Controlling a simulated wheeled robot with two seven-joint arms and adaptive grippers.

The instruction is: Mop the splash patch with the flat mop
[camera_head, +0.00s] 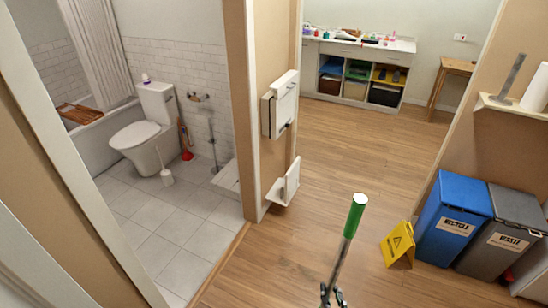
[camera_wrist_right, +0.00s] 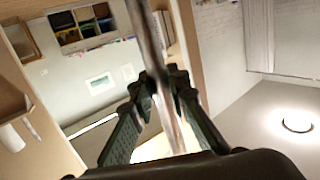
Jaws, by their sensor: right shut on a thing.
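The flat mop's handle (camera_head: 341,258) is a grey metal pole with a green grip at its top, tilted slightly in the head view. My right gripper (camera_head: 333,293) is at the bottom edge of the head view, shut on the pole below the green grip. In the right wrist view the pole (camera_wrist_right: 148,35) runs between the fingers of the same gripper (camera_wrist_right: 163,82). The mop's flat head is out of both views. I cannot make out a splash patch on the visible floor. My left gripper is not in view.
A yellow wet-floor sign (camera_head: 398,246) stands right of the pole, beside a blue recycle bin (camera_head: 453,218) and a grey waste bin (camera_head: 500,232). A tiled bathroom with a toilet (camera_head: 140,140) lies left, past the door frame. Wooden floor (camera_head: 335,150) is clear ahead.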

